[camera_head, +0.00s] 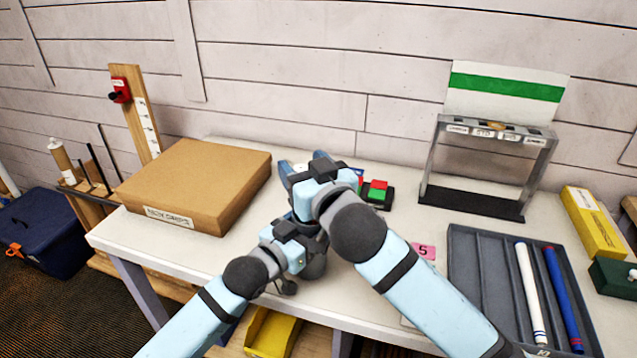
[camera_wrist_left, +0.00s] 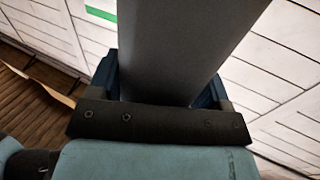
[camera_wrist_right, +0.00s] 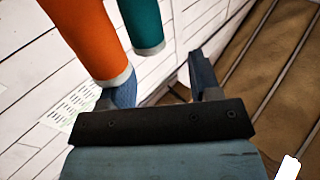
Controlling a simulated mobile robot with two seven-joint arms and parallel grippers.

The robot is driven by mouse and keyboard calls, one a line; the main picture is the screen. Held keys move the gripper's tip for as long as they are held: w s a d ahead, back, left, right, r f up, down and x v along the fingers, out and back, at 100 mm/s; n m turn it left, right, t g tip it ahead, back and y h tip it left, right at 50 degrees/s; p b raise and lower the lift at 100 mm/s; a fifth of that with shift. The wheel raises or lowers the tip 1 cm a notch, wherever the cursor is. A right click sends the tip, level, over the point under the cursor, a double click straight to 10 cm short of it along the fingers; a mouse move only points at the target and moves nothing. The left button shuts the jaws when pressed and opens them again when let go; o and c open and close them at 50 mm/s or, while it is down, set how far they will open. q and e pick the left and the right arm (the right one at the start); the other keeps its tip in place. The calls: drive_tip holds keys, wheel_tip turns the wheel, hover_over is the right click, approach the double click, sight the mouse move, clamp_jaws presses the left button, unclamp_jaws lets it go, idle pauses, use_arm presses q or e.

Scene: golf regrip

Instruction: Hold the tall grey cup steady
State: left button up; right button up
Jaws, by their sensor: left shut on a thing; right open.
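The tall grey cup (camera_wrist_left: 185,50) fills the space between the fingers of my left gripper (camera_wrist_left: 165,85) in the left wrist view. My left gripper is shut on it. In the head view my left gripper (camera_head: 300,228) is at the table's front, and my arms hide most of the cup (camera_head: 314,265). My right gripper (camera_head: 305,168) is above and beyond it, its fingers apart. In the right wrist view an orange cylinder (camera_wrist_right: 80,35) ends by the left finger of my right gripper (camera_wrist_right: 163,85), and a teal cylinder (camera_wrist_right: 143,22) hangs beside it. The cup's rim is hidden.
A cardboard box (camera_head: 205,175) lies at the table's left. A labelled metal stand (camera_head: 430,165) is at the back right. A dark tray (camera_head: 465,262) at the right holds a white grip (camera_head: 528,290) and a blue grip (camera_head: 563,295). Red and green blocks (camera_head: 377,190) sit behind my right arm.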

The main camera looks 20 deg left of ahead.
use_arm(q)
drive_tip(key=o, duration=0.5)
drive_tip(key=shift+w+a+f, duration=0.3)
drive_tip(key=shift+w+f, duration=0.1)
drive_tip(key=shift+w, duration=0.15)
drive_tip(key=shift+s+d+r, duration=0.15)
drive_tip(key=shift+s, duration=0.05)
drive_tip(key=shift+c, duration=1.3)
use_arm(e)
drive_tip(key=v, duration=1.1)
use_arm(q)
drive_tip(key=shift+c, duration=0.2)
drive_tip(key=shift+f, duration=0.2)
drive_tip(key=shift+c, duration=1.1)
drive_tip(key=o, duration=1)
